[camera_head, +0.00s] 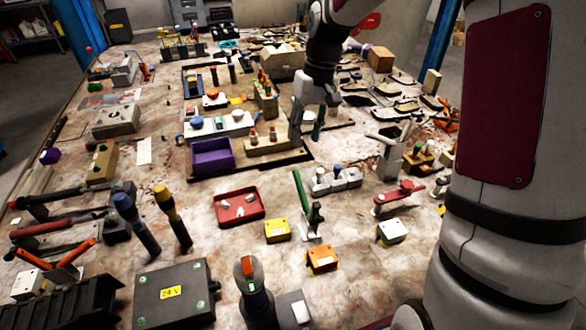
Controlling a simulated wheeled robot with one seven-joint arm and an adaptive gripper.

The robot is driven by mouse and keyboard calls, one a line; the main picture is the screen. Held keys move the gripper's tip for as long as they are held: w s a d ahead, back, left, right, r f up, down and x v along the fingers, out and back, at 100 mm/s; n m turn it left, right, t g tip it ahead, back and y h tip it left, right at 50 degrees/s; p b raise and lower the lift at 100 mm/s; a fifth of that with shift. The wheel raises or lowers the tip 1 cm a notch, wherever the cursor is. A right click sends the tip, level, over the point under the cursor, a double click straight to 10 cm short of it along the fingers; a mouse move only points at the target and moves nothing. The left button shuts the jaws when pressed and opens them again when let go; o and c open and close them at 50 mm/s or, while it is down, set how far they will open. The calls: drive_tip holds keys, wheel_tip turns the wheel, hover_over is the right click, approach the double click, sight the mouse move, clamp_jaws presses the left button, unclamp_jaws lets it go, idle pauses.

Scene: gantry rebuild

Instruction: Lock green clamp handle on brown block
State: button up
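My gripper (312,108) hangs from the arm at the upper middle, beside the right end of a tan-brown block (262,146). A dark green, handle-like piece (317,131) shows right below the gripper. I cannot tell whether the fingers hold it, touch it or only overlap it in view. The brown block carries small orange-topped knobs. A separate bright green lever (299,189) stands upright on a small metal base nearer to me, apart from the gripper. The finger gap is too small and dark to read.
A purple bin (212,155), a red tray (239,219) and a grey block row (336,180) lie around the middle. A grey clamp (389,163) stands to the right. The table is crowded; a small bare patch lies between red tray and green lever.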

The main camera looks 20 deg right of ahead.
sight(297, 171)
drive_tip(key=f, duration=0.4)
drive_tip(key=a+f, duration=0.1)
drive_tip(key=f, duration=0.3)
drive_tip(key=a+f+p, duration=0.1)
drive_tip(key=f, duration=0.4)
drive_tip(key=shift+s+a, duration=0.15)
drive_tip(key=shift+s, duration=0.05)
clamp_jaws()
